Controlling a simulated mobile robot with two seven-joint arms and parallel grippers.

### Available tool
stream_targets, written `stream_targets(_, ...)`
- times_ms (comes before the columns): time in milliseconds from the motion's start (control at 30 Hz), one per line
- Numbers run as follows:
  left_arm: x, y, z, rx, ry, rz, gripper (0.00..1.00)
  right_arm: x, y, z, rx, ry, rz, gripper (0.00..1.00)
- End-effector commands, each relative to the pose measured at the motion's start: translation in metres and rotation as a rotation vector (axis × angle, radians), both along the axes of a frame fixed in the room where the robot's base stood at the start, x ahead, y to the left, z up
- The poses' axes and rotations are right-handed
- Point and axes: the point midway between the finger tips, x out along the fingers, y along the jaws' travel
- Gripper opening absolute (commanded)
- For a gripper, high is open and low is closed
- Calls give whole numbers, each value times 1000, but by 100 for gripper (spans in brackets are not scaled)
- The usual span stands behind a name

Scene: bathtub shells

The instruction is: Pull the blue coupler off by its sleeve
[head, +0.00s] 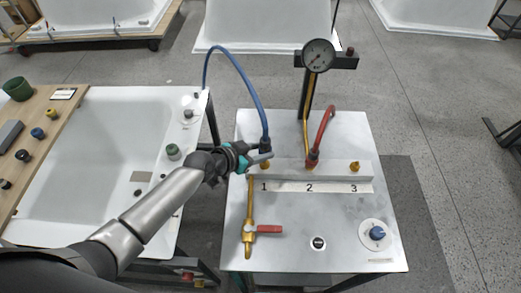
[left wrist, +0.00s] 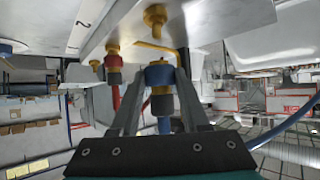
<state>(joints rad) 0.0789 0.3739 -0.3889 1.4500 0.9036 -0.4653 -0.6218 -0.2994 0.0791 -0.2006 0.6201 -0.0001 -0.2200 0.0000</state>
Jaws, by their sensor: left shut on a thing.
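The blue coupler (left wrist: 160,76) has a blue sleeve, a brass band and a dark body, with a blue hose (head: 243,72) running from it. My left gripper (head: 258,156) is shut on the coupler; in the left wrist view its two fingers (left wrist: 163,72) stand on either side of the sleeve. The brass fitting at port 1 (head: 265,166) shows bare just below the coupler. In the left wrist view this fitting (left wrist: 155,15) looks apart from the coupler, with a small gap. My right gripper is not in view.
A red coupler (head: 313,158) with a red hose sits at port 2. Port 3 has a bare brass fitting (head: 354,166). A gauge (head: 318,55) stands behind, a red-handled valve (head: 266,229) in front. A white tub (head: 95,150) is at left.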

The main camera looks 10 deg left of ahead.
Motion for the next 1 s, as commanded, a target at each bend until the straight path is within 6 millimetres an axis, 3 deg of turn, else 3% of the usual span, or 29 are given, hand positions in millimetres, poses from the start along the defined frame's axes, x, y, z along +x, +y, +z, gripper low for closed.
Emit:
stream_targets(700, 1, 0, 46, 0, -4, 0, 0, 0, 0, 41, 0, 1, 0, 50)
stream_targets(1000, 1, 0, 48, 0, -2, 0, 0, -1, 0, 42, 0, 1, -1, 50)
